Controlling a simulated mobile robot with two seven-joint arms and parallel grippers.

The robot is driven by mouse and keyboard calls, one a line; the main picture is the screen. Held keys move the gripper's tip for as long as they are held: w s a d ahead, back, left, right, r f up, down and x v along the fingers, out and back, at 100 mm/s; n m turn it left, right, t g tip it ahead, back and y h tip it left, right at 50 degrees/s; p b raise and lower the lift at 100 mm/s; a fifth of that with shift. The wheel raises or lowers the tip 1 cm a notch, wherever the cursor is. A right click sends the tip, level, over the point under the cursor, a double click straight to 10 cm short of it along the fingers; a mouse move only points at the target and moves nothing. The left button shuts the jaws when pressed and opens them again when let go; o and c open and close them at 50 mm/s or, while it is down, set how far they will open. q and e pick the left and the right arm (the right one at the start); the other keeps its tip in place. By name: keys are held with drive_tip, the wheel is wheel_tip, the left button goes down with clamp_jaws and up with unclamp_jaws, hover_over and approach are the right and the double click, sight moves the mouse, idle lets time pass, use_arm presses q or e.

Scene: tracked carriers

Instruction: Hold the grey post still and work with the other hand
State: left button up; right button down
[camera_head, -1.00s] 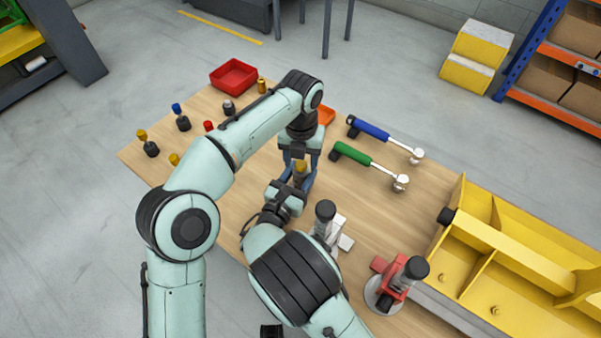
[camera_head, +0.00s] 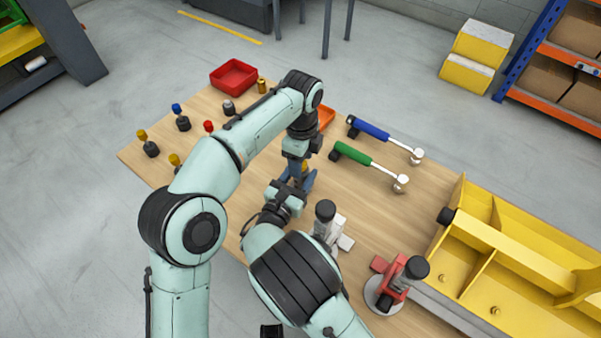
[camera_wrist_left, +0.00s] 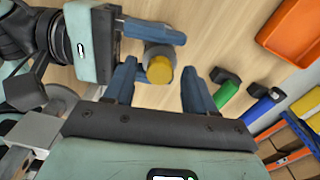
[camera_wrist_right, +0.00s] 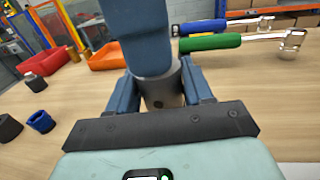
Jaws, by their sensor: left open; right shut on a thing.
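The grey post (camera_wrist_right: 160,92) stands upright on the wooden table, and my right gripper (camera_wrist_right: 160,80) is shut around it. In the left wrist view the post (camera_wrist_left: 158,51) has a round yellow cap (camera_wrist_left: 159,71) on top. My left gripper (camera_wrist_left: 157,72) is above the post and open, with one finger on each side of the cap and gaps between. In the head view my left gripper (camera_head: 298,172) points down over my right gripper (camera_head: 298,188), and only a bit of the yellow cap (camera_head: 305,167) shows. The lower post is hidden there.
Small black pieces with yellow, blue and red tops (camera_head: 182,118) stand at the table's left, near a red tray (camera_head: 233,76). Green-handled (camera_head: 355,155) and blue-handled (camera_head: 370,130) tools lie right of the grippers. A large yellow frame (camera_head: 520,240) is at the right.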

use_arm(q)
drive_tip(key=n, duration=1.1)
drive_tip(key=c, duration=0.9)
drive_tip(key=m, duration=0.3)
drive_tip(key=shift+m, duration=0.4)
drive_tip(key=m, duration=0.5)
drive_tip(key=shift+m, duration=0.4)
